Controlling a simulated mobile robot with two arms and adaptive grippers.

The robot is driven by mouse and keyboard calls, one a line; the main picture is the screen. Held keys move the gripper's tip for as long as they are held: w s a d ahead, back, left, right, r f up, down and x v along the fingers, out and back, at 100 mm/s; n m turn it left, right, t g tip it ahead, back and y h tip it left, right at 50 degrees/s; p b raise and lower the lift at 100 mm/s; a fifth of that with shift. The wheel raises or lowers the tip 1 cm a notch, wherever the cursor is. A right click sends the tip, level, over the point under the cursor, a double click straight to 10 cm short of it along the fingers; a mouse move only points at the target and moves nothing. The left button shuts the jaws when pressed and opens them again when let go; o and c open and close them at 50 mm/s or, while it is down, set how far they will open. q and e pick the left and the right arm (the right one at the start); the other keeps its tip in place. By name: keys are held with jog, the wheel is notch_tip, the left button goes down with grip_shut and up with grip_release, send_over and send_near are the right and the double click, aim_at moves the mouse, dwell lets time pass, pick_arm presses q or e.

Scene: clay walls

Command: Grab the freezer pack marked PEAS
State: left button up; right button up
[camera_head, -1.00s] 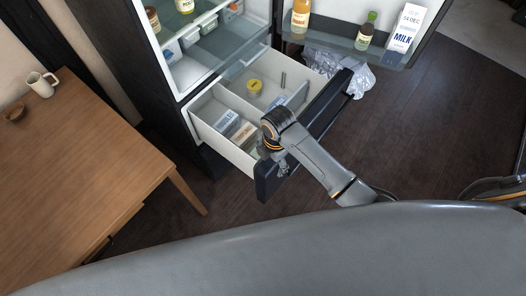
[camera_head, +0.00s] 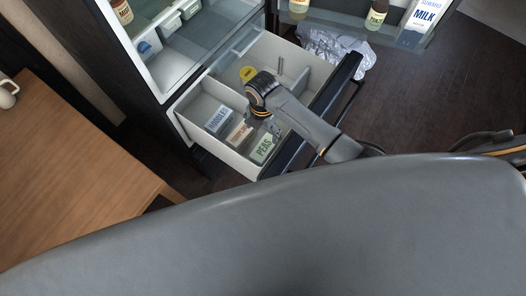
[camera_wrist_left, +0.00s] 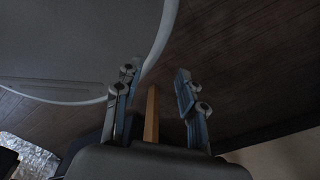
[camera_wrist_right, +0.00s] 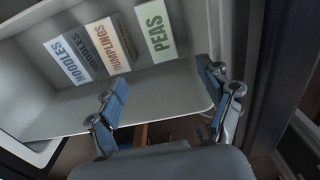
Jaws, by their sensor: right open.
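The green and white pack marked PEAS (camera_head: 262,149) stands in the near left compartment of the open freezer drawer (camera_head: 228,157), at the end by the drawer front. It also shows in the right wrist view (camera_wrist_right: 155,32). My right gripper (camera_wrist_right: 165,97) is open and empty, with the peas pack ahead of its fingers and apart from them. In the head view the right arm reaches over the drawer and its fingers are largely hidden. My left gripper (camera_wrist_left: 158,84) is open and empty, facing the dark floor.
A DUMPLINGS pack (camera_wrist_right: 110,46) and a NOODLES pack (camera_wrist_right: 68,59) stand beside the peas. The fridge door shelf holds a milk carton (camera_head: 418,22). A wooden table (camera_head: 75,165) stands at left.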

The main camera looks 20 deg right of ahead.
notch_tip(320, 180, down, 3)
jog(key=b, duration=0.2)
send_near(264, 147)
jog(key=shift+s+a+f+b, duration=0.3)
jog(key=shift+s+a+f, duration=0.05)
jog(key=shift+a+f, duration=0.1)
notch_tip(264, 147, down, 4)
jog(key=shift+w+b, duration=0.1)
jog(key=shift+b, duration=0.3)
jog(key=shift+f, duration=0.4)
jog(key=f, duration=0.1)
jog(key=f+b, duration=0.1)
jog(key=f, duration=0.3)
jog(key=shift+w+d, duration=0.2)
jog(key=shift+d, duration=0.2)
pick_arm(q)
jog(key=f, duration=0.2)
jog(key=w+f, duration=0.1)
jog(key=f, duration=0.2)
jog(key=shift+w+f, duration=0.25)
jog(key=shift+f, duration=0.1)
pick_arm(e)
jog(key=shift+r, duration=0.1)
jog(key=c, duration=1.5)
